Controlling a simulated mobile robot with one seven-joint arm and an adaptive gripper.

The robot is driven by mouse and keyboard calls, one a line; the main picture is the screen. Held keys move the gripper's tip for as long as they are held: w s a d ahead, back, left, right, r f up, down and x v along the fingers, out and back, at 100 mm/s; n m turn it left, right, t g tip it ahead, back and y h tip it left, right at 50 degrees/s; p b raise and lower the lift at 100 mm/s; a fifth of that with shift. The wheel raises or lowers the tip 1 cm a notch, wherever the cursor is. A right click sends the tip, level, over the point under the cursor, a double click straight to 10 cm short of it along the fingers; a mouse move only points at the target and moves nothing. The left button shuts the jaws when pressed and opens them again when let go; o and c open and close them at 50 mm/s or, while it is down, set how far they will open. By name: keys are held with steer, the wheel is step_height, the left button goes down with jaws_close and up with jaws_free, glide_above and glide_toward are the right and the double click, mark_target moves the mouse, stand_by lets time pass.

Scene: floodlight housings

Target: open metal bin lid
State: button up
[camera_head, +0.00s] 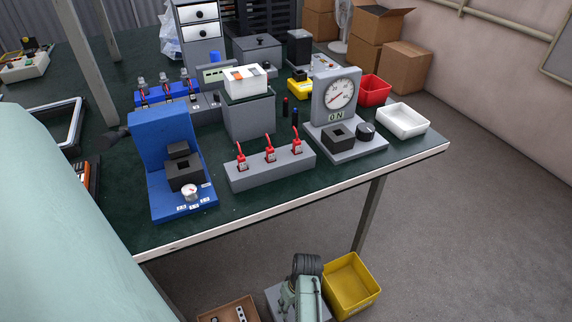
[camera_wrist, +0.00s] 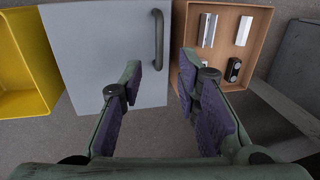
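The metal bin's lid is a flat grey panel (camera_wrist: 105,55) with a black bar handle (camera_wrist: 157,40) along its right side in the wrist view. The lid looks shut, lying flat between a yellow bin and a wooden box. In the head view only a grey edge of the lid (camera_head: 275,298) shows beside my arm, at the bottom. My gripper (camera_wrist: 159,82) is open and empty, its purple-padded fingers spread on either side of the handle's line. The handle lies ahead of the fingertips, between them and the picture's top; I see no contact. The bin's walls are hidden.
A yellow bin (camera_head: 352,285) stands on one side of the metal bin, and a wooden box (camera_head: 228,311) with small metal parts on the other. The dark green workbench (camera_head: 225,210) carries fixtures above, with a table leg (camera_head: 369,212) near. Open floor lies to the right.

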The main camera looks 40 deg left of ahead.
steer(key=f, duration=0.2)
steer(key=s+f, duration=0.1)
steer(key=f, duration=0.4)
steer(key=shift+s+a+f, duration=0.15)
steer(key=shift+a+f, duration=0.15)
jaws_close()
stand_by(0.5)
